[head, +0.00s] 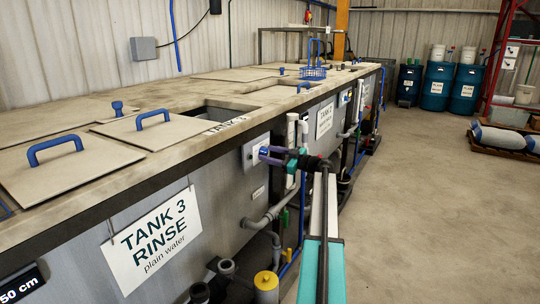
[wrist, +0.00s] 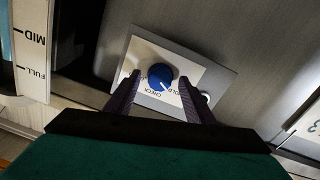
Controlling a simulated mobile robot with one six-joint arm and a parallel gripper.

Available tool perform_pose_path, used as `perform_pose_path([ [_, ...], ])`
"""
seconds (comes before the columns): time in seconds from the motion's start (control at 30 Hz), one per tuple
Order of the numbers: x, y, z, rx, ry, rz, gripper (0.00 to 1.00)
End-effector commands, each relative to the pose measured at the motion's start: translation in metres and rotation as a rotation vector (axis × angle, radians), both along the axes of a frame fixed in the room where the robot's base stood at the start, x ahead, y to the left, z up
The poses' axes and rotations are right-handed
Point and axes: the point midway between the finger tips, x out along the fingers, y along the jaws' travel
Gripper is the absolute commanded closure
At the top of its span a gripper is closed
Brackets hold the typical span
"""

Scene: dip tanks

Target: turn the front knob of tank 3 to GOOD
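The front knob (wrist: 161,76) of tank 3 is blue and round, on a white plate (wrist: 150,52) fixed to the grey tank front. Its white pointer mark is on the lower right, near the words CHECK and HOLD. No GOOD label is readable; part of the plate is behind my fingers. My gripper (wrist: 158,80) is open, one finger on each side of the knob, with gaps visible. In the head view, my gripper (head: 272,156) is at the plate (head: 253,149), right of the TANK 3 RINSE sign (head: 152,240); the knob is hard to make out there.
A level gauge (wrist: 31,45) marked MID and FULL is at the left of the wrist view. Lids with blue handles (head: 55,148) lie on top.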

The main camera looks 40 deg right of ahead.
Motion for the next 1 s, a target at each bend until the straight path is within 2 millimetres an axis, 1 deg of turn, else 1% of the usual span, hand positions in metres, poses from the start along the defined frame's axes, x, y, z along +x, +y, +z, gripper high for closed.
perform_pose_path([
  [0.03,0.0002,0.0002,-0.0001,0.0,0.0,0.0,0.58],
  [0.23,0.0003,0.0006,0.0,0.0,0.0,0.001,0.92],
  [0.47,0.0005,0.0009,-0.0002,0.009,0.002,0.002,0.92],
  [0.67,0.0008,0.0011,-0.0009,0.05,0.012,0.003,0.92],
  [0.87,0.0011,0.0011,-0.0017,0.141,0.035,0.003,0.92],
  [1.0,0.0013,0.0013,-0.0016,0.233,0.058,0.003,0.92],
])
